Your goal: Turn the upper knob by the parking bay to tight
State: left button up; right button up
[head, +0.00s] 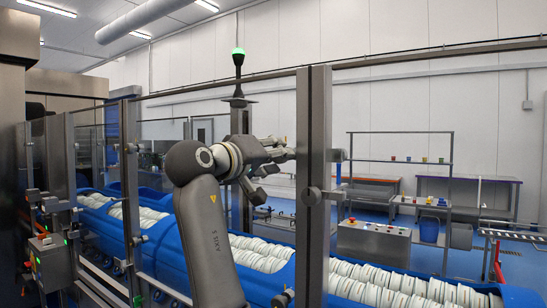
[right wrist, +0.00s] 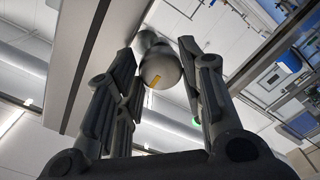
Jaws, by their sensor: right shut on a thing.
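A round grey knob (right wrist: 160,70) with a yellow mark on its face stands out beside a long flat grey post in the right wrist view. My right gripper (right wrist: 158,54) has its fingers on both sides of this knob and is shut on it. In the head view, my right gripper (head: 281,158) reaches to the left side of a steel fence post (head: 314,110). The held knob cannot be made out there. No tight marking is readable. My left gripper is not in view.
Glass fence panels run beside the post. Blue carriers (head: 160,245) with rows of white pieces lie along the fence. A lamp (head: 238,52) glows green.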

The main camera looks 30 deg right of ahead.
jog(key=o, duration=1)
jog(key=shift+f, duration=0.1)
jog(key=shift+o, duration=0.2)
jog(key=v, duration=1.2)
jog(key=shift+w, duration=0.1)
